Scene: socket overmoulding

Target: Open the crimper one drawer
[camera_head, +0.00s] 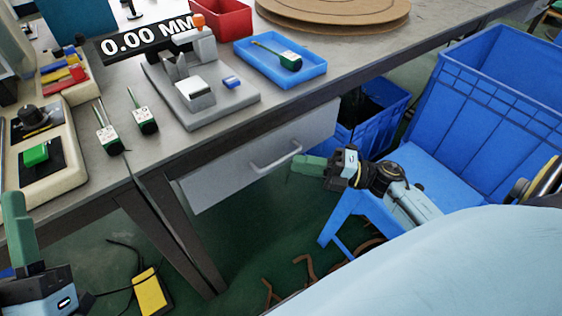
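The drawer (220,183) has a pale grey front under the table top, and I see no clear gap showing it pulled out. Its light bar handle (262,168) is on the front, right of the middle. My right gripper (300,167), with green fingers, is just right of and below the handle's right end. I cannot tell whether it touches the handle or how far its fingers are apart. My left gripper (18,228) is at the lower left edge, away from the drawer, with its fingers partly out of clear view.
The table (188,143) carries a grey press fixture (215,108), a blue tray (255,67), a red bin (226,18) and green-handled tools. Blue crates (490,100) and a blue stool (425,175) stand right of the drawer. A table leg (165,225) is at its left.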

